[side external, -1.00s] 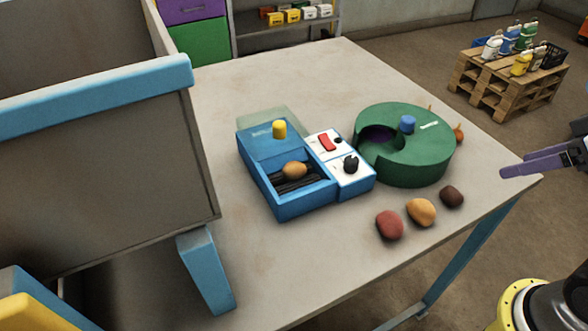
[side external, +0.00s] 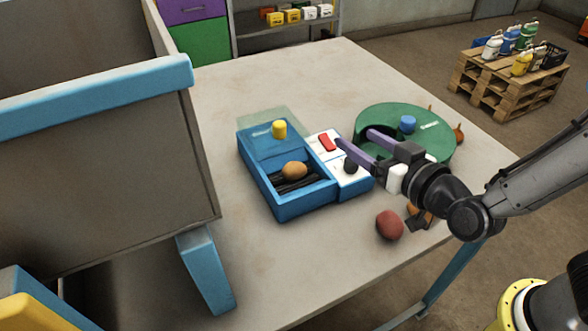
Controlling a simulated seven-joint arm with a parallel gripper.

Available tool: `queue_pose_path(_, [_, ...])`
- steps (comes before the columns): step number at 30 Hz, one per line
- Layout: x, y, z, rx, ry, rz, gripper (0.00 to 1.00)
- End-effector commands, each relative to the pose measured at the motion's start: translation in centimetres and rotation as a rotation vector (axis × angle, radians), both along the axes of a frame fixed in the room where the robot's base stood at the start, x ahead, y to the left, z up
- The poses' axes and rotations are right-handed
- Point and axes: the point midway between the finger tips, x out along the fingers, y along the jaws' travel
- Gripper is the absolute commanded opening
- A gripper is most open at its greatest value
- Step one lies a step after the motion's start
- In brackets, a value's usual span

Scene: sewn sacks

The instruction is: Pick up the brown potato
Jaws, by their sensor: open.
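My gripper (side external: 356,138) is open and empty, with two purple fingers pointing left over the white control panel (side external: 323,145) and the green round container's left edge. The dark brown potato at the right of the table's front row is hidden behind my arm now. A tan potato (side external: 414,207) beside it is mostly covered by my wrist. A red potato (side external: 390,225) lies in plain view to the left. Another tan-brown potato (side external: 294,170) rests on the dark slats of the open blue box (side external: 290,207).
The green round container (side external: 433,140) with a blue knob (side external: 407,123) stands behind my gripper. Orange items (side external: 459,133) lie partly hidden behind it. A large grey bin with a blue rim (side external: 100,95) fills the left. The table's back and left-front areas are clear.

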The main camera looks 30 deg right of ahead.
Motion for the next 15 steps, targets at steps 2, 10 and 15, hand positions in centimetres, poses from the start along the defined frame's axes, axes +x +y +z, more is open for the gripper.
queue_pose_path(2, [-1.7,2.7,-3.2,-0.053,0.049,0.066,0.71])
queue_pose_path(10, [-4.0,6.5,-5.9,-0.106,0.091,0.179,0.71])
queue_pose_path(15, [-1.5,6.8,-6.7,-0.106,0.091,0.174,0.71])
